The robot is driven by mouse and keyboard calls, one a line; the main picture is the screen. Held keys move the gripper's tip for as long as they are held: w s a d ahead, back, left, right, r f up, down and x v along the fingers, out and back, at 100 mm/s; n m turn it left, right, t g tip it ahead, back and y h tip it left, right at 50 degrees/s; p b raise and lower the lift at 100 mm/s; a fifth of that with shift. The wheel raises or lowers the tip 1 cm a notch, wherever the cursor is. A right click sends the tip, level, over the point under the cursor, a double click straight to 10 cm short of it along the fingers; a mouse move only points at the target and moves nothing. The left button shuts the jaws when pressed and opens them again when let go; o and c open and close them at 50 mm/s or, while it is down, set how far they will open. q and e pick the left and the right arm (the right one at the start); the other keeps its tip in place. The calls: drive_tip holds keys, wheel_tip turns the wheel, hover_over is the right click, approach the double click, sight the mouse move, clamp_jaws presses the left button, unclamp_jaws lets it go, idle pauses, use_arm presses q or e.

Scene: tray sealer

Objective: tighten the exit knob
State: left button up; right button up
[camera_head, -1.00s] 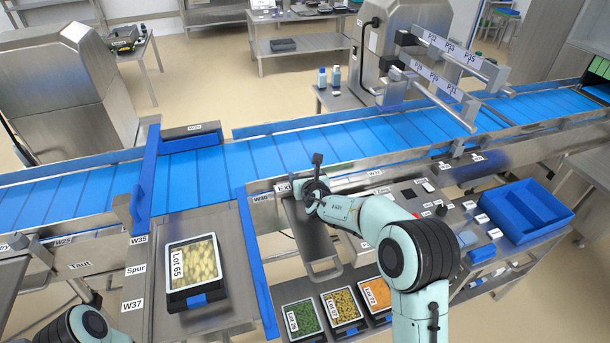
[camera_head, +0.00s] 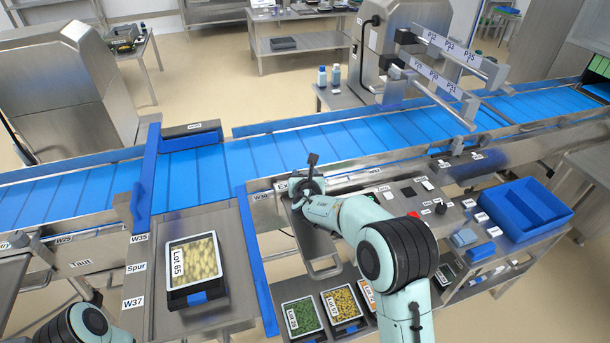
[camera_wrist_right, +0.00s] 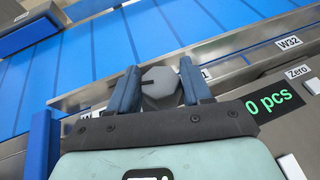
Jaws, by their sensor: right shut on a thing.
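The exit knob (camera_wrist_right: 160,84) is a grey, many-sided knob with a dark mark on its left side, seen in the right wrist view beside the conveyor's metal rail. My right gripper (camera_wrist_right: 159,72) has one finger on each side of the knob and is shut on it. In the head view my right gripper (camera_head: 306,187) is at the conveyor's front edge, by a partly covered label beginning "Ex"; the knob is hidden there by the gripper. My left arm shows only at the bottom left; its gripper is not in view.
The blue conveyor belt (camera_head: 270,153) runs behind the knob. A blue guide bar (camera_head: 256,265) and a Lot 65 tray (camera_head: 170,282) are to the left. Filled trays (camera_head: 301,316) sit below my right arm. A control panel (camera_head: 410,200) and a blue bin (camera_head: 541,207) are to the right.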

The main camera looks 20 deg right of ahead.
drive_tip(key=m+g+h, duration=0.1)
drive_tip(key=m+h, duration=0.2)
drive_tip(key=m+g+h, duration=0.2)
drive_tip(key=m+h, duration=0.1)
drive_tip(key=shift+w+r+h, duration=0.1)
drive_tip(key=shift+h, duration=0.2)
drive_tip(key=m+g+h, duration=0.2)
drive_tip(key=m, duration=0.1)
drive_tip(key=shift+g, duration=0.4)
drive_tip(key=shift+m+g+h, duration=0.3)
drive_tip(key=shift+m+g, duration=0.2)
drive_tip(key=shift+m, duration=0.1)
drive_tip(key=shift+r+g, duration=0.1)
drive_tip(key=shift+g, duration=0.2)
drive_tip(key=o, duration=1)
drive_tip(key=shift+d, duration=0.1)
drive_tip(key=v, duration=1.3)
drive_tip(key=shift+a, duration=0.3)
